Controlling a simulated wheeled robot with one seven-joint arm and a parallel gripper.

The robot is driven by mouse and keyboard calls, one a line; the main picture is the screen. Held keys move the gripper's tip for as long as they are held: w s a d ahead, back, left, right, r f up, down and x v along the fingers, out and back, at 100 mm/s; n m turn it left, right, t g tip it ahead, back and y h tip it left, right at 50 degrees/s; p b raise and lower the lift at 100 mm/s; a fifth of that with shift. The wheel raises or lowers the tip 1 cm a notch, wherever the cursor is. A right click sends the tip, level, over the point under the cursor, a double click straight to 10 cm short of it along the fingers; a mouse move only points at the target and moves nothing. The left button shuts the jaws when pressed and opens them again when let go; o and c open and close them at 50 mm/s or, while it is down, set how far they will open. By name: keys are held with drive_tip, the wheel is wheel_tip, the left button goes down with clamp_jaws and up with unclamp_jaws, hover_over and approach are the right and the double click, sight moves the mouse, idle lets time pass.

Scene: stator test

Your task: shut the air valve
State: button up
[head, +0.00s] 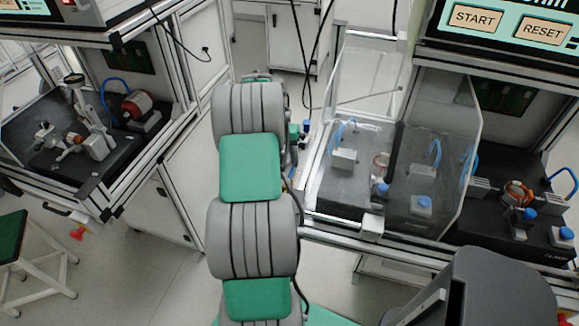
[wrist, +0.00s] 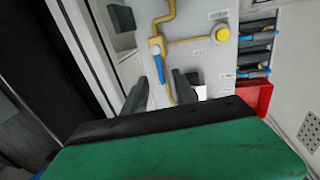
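A valve with a blue handle (wrist: 157,58) sits on a yellow pipe (wrist: 154,28) on a light grey panel (wrist: 205,65) in the wrist view. The handle lies roughly in line with the pipe's upright run. My gripper (wrist: 162,88) is open, its two dark fingers apart and pointing at the panel. The handle shows just beyond and between the fingertips. I see nothing held, and cannot tell whether a finger touches the handle. In the head view my arm hides the gripper, and I cannot make out the valve there.
A yellow round knob (wrist: 222,33), blue hoses (wrist: 256,48) and a red box (wrist: 250,97) are right of the valve. In the head view, a left test station (head: 80,150) and a right station with a clear cover (head: 445,110) flank my arm; a stool (head: 12,238) stands lower left.

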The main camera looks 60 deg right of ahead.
sight(291, 171)
drive_tip(key=shift+s+f, duration=0.2)
drive_tip(key=shift+f, duration=0.75)
drive_tip(key=shift+s+f, duration=0.15)
drive_tip(key=shift+f, duration=0.8)
clamp_jaws()
drive_tip(key=shift+d, duration=0.1)
